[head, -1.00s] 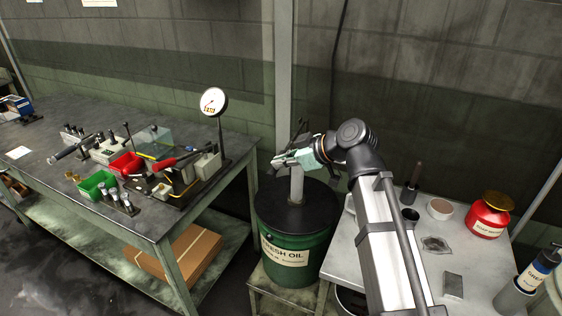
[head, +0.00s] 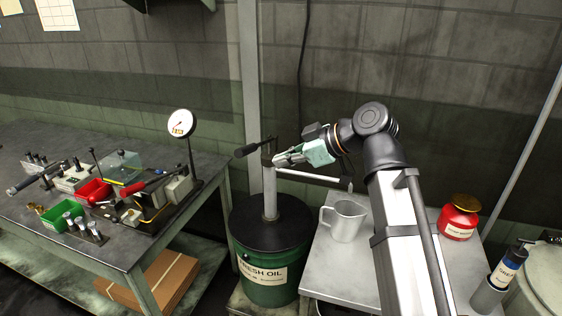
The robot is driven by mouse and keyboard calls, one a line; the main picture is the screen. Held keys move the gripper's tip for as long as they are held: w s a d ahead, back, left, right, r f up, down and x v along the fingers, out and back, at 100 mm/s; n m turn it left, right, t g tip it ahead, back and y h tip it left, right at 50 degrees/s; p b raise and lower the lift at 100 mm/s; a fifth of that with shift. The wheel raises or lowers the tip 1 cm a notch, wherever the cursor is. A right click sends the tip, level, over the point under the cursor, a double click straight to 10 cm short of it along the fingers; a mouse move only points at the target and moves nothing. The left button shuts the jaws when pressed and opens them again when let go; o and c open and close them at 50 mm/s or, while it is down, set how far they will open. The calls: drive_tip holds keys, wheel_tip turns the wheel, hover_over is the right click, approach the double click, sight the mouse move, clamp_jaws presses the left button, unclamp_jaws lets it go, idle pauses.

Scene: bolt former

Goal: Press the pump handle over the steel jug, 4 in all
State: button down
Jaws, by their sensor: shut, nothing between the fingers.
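The green oil drum (head: 268,290) labelled FRESH OIL stands on a low stand and carries an upright pump column (head: 270,195). The pump handle, with its black grip (head: 244,151), points left from the pump head. The spout (head: 312,176) reaches right, its end above the steel jug (head: 345,222), which stands upright on the metal table. My gripper (head: 277,161) is shut and empty, its tips at the pump head just right of the handle. I cannot tell whether it touches. The jug's contents are hidden.
A red can (head: 459,217) with a brass top stands on the metal table (head: 340,275), right of my arm. A grease bottle (head: 506,270) stands at the lower right. The left workbench (head: 110,240) holds bins, tools and a dial gauge (head: 182,124).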

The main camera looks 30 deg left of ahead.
idle(0.4)
approach(257, 145)
wheel_tip(257, 145, up, 2)
drive_tip(key=s+d, duration=0.2)
drive_tip(key=d, duration=0.1)
wheel_tip(257, 145, up, 6)
drive_tip(key=w+a+m+g, duration=0.1)
drive_tip(key=w+m+g, duration=0.1)
drive_tip(key=g, duration=0.1)
drive_tip(key=shift+m+g+h+p, duration=0.3)
drive_tip(key=shift+m+h+p, duration=0.1)
drive_tip(key=d+f+p+x, duration=0.1)
drive_tip(key=f+p+x, duration=0.1)
drive_tip(key=x, duration=1.1)
drive_tip(key=shift+d+p, duration=0.35)
drive_tip(key=shift+p, duration=0.2)
drive_tip(key=shift+s+f, duration=0.1)
drive_tip(key=shift+s, duration=0.05)
